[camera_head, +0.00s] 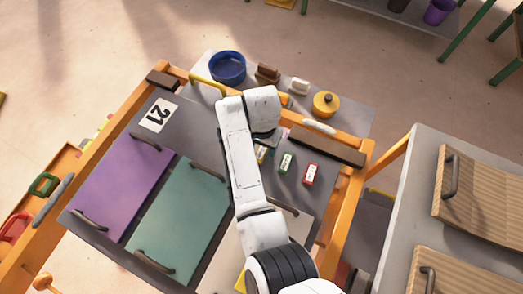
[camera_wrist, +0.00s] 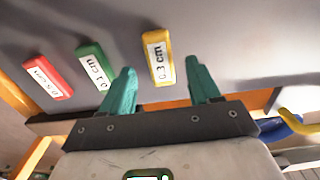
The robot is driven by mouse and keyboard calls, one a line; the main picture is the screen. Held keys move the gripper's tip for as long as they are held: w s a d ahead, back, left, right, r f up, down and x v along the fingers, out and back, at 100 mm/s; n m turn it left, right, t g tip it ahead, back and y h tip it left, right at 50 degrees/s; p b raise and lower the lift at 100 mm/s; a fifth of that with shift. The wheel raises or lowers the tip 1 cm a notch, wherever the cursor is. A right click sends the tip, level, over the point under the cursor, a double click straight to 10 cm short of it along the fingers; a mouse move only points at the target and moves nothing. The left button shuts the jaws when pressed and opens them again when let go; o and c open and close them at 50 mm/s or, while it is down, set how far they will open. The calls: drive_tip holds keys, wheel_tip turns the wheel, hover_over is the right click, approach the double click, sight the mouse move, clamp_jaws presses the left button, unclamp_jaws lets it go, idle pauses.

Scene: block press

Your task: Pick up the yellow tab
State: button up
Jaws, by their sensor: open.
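The yellow tab (camera_wrist: 158,57) carries a white label reading "0.3 cm" and lies on the grey press surface in the wrist view. In the head view only part of the yellow tab (camera_head: 262,153) shows beside my arm, which hides the rest. My gripper (camera_wrist: 161,75) is open, with its two teal fingers apart. The yellow tab appears between the fingertips in the picture, nearer the left one; I cannot tell how far it is from them.
A green tab (camera_head: 286,163) and a red tab (camera_head: 311,174) lie to the right of the yellow one. Purple (camera_head: 122,186) and teal (camera_head: 178,219) plates with handles cover the left. A dark bar (camera_head: 327,147) and orange frame border the far side. A blue bowl (camera_head: 228,68) stands beyond.

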drive_tip(key=shift+f, duration=0.85)
drive_tip(key=c, duration=1.1)
drive_tip(key=shift+r, duration=0.15)
